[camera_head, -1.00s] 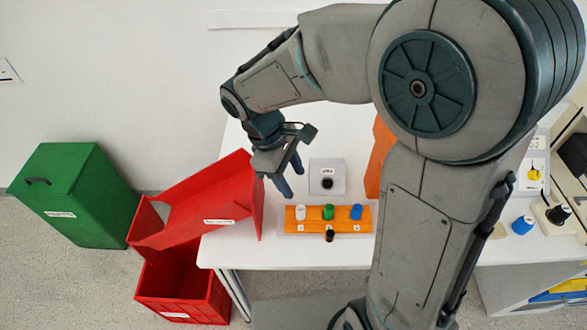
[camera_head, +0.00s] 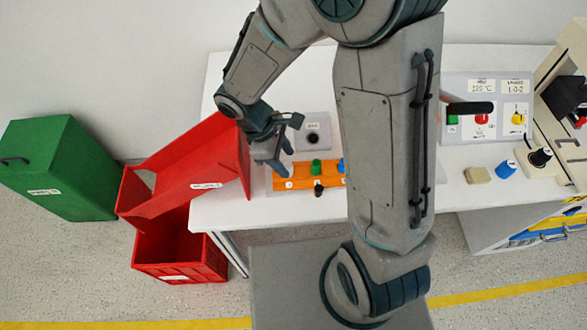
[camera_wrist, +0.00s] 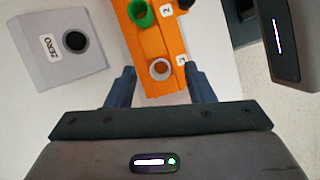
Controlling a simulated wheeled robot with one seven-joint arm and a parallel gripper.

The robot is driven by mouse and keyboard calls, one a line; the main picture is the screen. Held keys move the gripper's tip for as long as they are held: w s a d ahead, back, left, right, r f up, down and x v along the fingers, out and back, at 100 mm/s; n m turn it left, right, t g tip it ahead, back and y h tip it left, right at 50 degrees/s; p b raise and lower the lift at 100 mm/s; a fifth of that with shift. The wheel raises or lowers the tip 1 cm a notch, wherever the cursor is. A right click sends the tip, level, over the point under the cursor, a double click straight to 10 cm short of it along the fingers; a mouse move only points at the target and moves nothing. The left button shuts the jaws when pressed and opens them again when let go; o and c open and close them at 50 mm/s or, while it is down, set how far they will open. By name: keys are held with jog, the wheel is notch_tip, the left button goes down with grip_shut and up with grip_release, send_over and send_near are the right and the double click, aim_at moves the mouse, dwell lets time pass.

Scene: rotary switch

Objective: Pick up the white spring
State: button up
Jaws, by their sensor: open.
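The white spring (camera_wrist: 160,69) shows from above in the wrist view as a pale ring, at the end of the orange holder (camera_wrist: 143,42) beside the label 3. My gripper (camera_wrist: 159,70) is open, with one finger on each side of the holder's end and the spring between them in the picture. I cannot tell the height of the fingertips from this view. In the head view my gripper (camera_head: 278,170) hides the spring at the left end of the orange holder (camera_head: 298,183).
A green spring (camera_head: 316,166) and a blue one (camera_head: 341,166) stand along the holder, and a black knob (camera_head: 319,189) is at its front. A grey ZERO block (camera_head: 313,131) is behind. A red chute (camera_head: 190,170) stands close on the left.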

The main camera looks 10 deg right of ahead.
aim_at(289, 165)
jog(key=x, duration=0.3)
jog(key=shift+f, duration=0.1)
grip_shut()
